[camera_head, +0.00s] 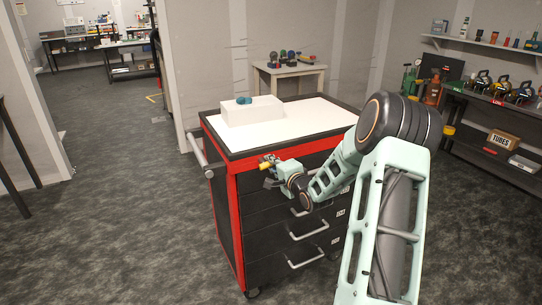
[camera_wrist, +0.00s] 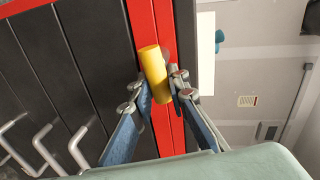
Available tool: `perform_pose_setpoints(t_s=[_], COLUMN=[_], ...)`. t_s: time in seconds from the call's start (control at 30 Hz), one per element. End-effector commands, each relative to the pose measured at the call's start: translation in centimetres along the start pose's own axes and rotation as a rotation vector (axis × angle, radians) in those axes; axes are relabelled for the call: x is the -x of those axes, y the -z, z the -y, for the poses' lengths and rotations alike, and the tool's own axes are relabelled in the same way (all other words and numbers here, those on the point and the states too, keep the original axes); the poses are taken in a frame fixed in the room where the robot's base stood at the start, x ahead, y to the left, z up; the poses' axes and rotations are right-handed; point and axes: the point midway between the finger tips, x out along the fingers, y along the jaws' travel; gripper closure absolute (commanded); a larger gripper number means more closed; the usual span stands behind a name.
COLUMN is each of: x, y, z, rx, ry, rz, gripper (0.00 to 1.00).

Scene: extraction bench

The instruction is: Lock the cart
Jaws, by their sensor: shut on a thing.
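The cart (camera_head: 232,226) is black with red edges, a white top surface and several drawers. In the wrist view, my gripper (camera_wrist: 158,88) is shut on a yellow cylinder (camera_wrist: 152,62). The cylinder lies against or just in front of the red strip (camera_wrist: 141,22); I cannot tell if it is fixed to the cart. It also shows small in the head view (camera_head: 264,165), partly hidden by my fingers.
A white box (camera_head: 252,112) with a teal object (camera_head: 243,100) on it stands on the cart. A side handle (camera_head: 206,162) sticks out left. Drawer handles (camera_head: 308,231) project in front. A small table (camera_head: 289,69) stands behind and a bench (camera_head: 503,101) right. Floor left is clear.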

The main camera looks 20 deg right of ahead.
Motion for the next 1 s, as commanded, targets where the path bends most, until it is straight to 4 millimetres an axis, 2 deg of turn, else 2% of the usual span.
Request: perform_pose_setpoints(t_s=[0.03,0.3,0.87,0.9,1.0], x=[0.07,-0.04,-0.10,-0.10,-0.12], y=[-0.51,-0.65,-0.83,-0.84,-0.83], z=[-0.24,-0.49,-0.63,-0.63,-0.55], rx=[-0.030,-0.119,-0.142,-0.142,-0.141], ry=[-0.010,-0.008,-0.008,-0.008,-0.006], rz=[0.015,0.035,0.042,0.042,0.042], gripper=[1.00,1.00,1.00,0.81,0.70])
